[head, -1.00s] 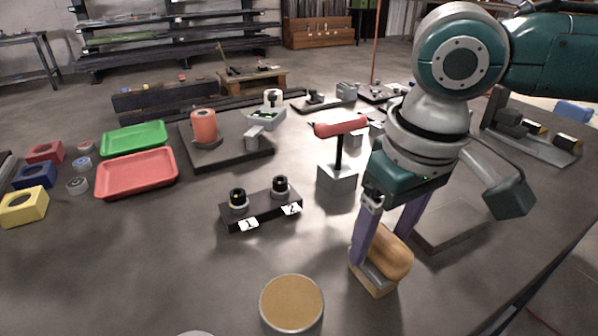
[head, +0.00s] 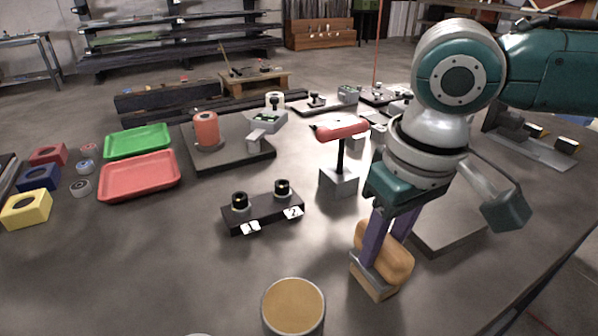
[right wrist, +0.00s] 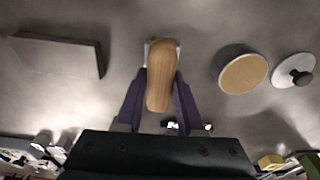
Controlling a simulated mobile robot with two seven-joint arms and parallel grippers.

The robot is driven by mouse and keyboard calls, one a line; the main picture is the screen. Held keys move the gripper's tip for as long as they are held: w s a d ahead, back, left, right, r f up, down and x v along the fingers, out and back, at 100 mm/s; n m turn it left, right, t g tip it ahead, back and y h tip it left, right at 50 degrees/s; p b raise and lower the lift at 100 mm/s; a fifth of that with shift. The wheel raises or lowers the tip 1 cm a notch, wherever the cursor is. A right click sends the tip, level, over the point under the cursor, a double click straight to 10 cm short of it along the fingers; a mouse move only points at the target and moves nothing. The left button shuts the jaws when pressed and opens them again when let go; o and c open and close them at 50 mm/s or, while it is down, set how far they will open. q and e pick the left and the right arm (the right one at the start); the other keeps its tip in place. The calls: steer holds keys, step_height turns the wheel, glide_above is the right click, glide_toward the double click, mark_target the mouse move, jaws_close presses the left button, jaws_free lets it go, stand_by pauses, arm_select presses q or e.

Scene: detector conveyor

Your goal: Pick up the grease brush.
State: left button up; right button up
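The grease brush, which I take to be the piece with the rounded tan wooden handle (head: 398,262) and the pale block-like base, stands on the table at the lower right middle in the head view. In the right wrist view its handle (right wrist: 160,85) lies between the fingers. My right gripper (head: 383,250) has its two purple fingers closed against the handle's sides, and the right wrist view shows them touching it (right wrist: 160,78). The brush appears to rest on the table. My left gripper is not in view.
A round tin with a tan top (head: 293,306) stands left of the brush. A lid with a dark knob (right wrist: 293,70) lies beyond it in the wrist view. A flat grey slab (head: 450,232) lies right of the brush. A red-topped T-shaped post (head: 340,158) stands behind.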

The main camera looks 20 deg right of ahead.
jaws_close()
stand_by(0.3)
steer(key=shift+r+b, duration=0.15)
steer(key=shift+b, duration=0.35)
step_height(320, 180, up, 20)
steer(key=p, duration=0.2)
steer(key=shift+r+p, duration=0.15)
steer(key=shift+p, duration=0.2)
jaws_free()
jaws_close()
